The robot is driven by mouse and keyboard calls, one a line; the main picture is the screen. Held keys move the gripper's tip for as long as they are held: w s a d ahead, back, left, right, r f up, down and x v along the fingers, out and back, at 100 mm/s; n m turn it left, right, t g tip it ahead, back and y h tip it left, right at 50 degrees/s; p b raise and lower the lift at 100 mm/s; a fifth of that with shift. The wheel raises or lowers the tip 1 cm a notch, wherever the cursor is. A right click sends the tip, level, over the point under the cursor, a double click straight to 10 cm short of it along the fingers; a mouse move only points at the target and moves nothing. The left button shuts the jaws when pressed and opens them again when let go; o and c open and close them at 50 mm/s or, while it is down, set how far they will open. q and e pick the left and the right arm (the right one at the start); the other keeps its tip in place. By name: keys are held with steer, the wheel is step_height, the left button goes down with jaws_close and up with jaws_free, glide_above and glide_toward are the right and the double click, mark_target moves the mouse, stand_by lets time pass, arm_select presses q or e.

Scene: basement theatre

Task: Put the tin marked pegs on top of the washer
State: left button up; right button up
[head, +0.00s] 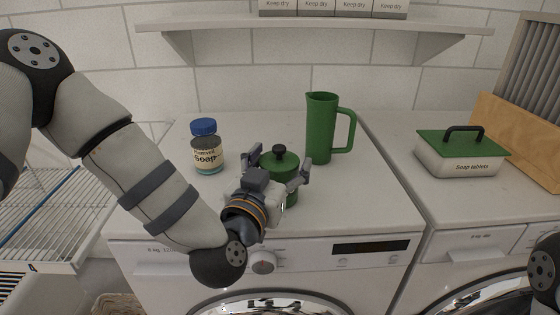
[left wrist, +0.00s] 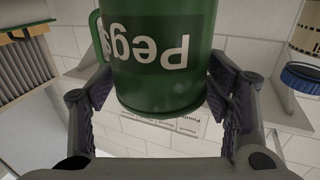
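The green tin (head: 291,197) with a dark knob is over the top of the left white machine (head: 350,205), towards its front. The left wrist view shows the tin (left wrist: 160,85) upside down, with "Pegs" in white. My left gripper (head: 277,165) has its fingers on either side of the tin, spread wider than it in the head view. The fingers look open, and firm contact does not show. My arm hides the tin's base, so I cannot tell whether it rests on the machine. Which machine is the washer is not clear. My right gripper is out of view.
A blue-lidded soap jar (head: 208,158) stands left of the tin, and a green jug (head: 320,130) stands behind right. A soap tablets box (head: 460,160) sits on the right machine (head: 480,210). A wall shelf (head: 320,22) is above; a wire rack (head: 40,215) is left.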

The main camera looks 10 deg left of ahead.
arm_select(q)
steer(key=shift+r, duration=0.15)
steer(key=s, duration=0.9)
steer(key=shift+a+p, duration=0.4)
steer(key=s, duration=0.1)
steer(key=s+p, duration=0.1)
steer(key=s, duration=0.1)
steer(key=shift+a, duration=0.2)
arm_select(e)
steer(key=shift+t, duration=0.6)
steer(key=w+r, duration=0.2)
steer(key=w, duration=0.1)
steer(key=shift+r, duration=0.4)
